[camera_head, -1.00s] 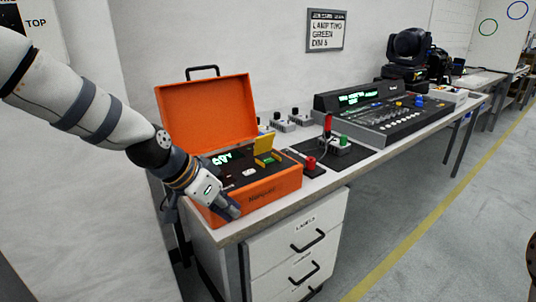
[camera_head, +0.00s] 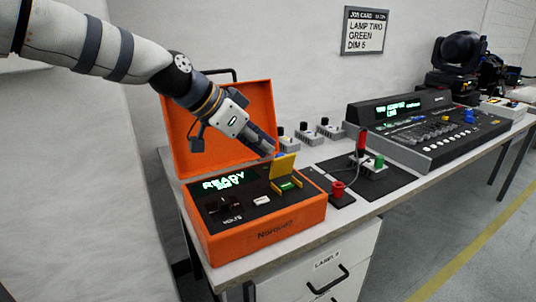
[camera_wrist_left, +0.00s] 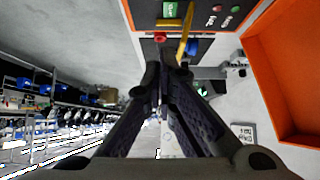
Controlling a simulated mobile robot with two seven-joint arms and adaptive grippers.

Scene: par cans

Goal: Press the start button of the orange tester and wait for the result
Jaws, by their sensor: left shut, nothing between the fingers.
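The orange tester (camera_head: 258,237) stands on the near end of the bench with its lid (camera_head: 240,125) open. Its screen (camera_head: 224,183) reads READY in green, with a smaller, hard to read line below. On its panel a yellow flap (camera_head: 283,166) stands raised beside a green button (camera_head: 287,185). In the left wrist view the green button (camera_wrist_left: 169,10) and the yellow flap (camera_wrist_left: 186,32) lie just beyond the fingers. My left gripper (camera_head: 268,148) is shut and empty, above the back of the panel near the flap, apart from the button. My right gripper is not in view.
A red post (camera_head: 338,188) stands on the bench right of the tester. Behind it a dark mat (camera_head: 390,182) carries a small grey box with red and green parts. A lighting desk (camera_head: 430,135) and dark lamp heads (camera_head: 458,55) stand farther right. A job card (camera_head: 364,32) hangs on the wall.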

